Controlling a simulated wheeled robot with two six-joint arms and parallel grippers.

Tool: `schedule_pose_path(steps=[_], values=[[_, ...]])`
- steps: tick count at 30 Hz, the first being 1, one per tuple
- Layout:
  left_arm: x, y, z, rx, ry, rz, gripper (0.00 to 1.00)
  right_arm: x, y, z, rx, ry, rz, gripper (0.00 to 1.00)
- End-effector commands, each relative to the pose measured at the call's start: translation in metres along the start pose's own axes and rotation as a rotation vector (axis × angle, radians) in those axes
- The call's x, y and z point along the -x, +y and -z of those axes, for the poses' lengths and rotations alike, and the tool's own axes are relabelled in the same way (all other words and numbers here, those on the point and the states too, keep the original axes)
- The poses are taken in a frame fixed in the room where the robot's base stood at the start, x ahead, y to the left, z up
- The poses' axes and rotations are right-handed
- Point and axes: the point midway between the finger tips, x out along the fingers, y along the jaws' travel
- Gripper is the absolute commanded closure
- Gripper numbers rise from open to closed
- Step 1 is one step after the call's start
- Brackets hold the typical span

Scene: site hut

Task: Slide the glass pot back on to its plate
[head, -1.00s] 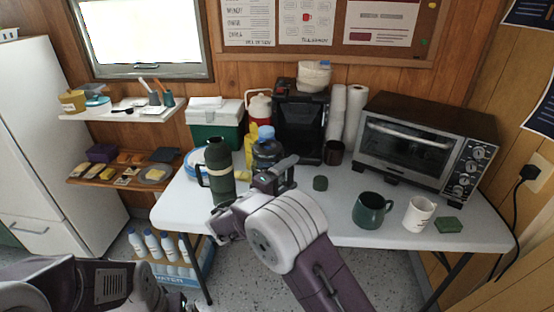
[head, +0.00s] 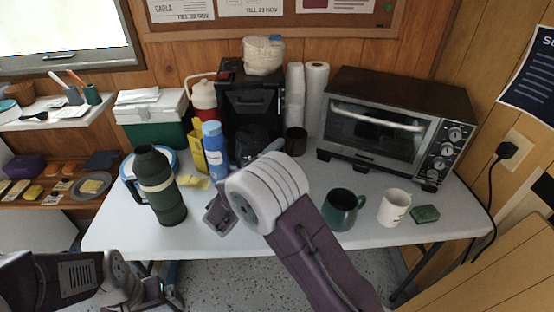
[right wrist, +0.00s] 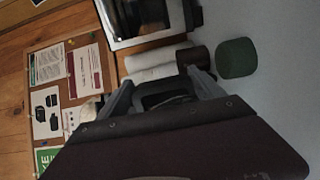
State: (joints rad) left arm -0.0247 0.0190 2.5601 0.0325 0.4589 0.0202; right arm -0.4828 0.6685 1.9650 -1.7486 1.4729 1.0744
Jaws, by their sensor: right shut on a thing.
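The black coffee machine (head: 252,98) stands at the back of the white table. The dark glass pot (head: 257,138) is at the machine's front, low in its opening; its plate is hidden. My right gripper (head: 272,148) is shut on the pot's handle, mostly hidden behind my wrist in the head view. In the right wrist view the dark handle (right wrist: 165,98) shows between the two grey fingers. I cannot tell whether the pot rests fully on the plate. My left gripper (head: 165,292) is low at the left, away from the table top, its jaws unclear.
A green flask (head: 160,187) and blue bottle (head: 215,150) stand left of my right arm. A dark brown cup (head: 296,141) is close right of the machine. A green mug (head: 342,208), white mug (head: 393,207) and toaster oven (head: 385,125) are further right.

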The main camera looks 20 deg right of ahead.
Motion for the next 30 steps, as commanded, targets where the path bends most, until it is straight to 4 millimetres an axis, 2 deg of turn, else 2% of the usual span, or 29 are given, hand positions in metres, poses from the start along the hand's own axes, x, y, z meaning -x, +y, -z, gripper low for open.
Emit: schedule_pose_path(steps=[2, 19, 30], values=[[-0.003, 0.0, 0.0, 0.0, 0.0, 0.0, 0.02, -0.006, -0.008, 0.004, -0.001, -0.001, -0.002, 0.95], [0.018, 0.0, 0.002, 0.0, 0.0, 0.0, 0.02, -0.064, -0.006, 0.044, -0.003, -0.002, -0.002, 0.95], [-0.004, 0.0, 0.0, 0.0, 0.0, 0.0, 0.02, -0.101, -0.011, 0.07, -0.004, -0.001, -0.004, 0.95]])
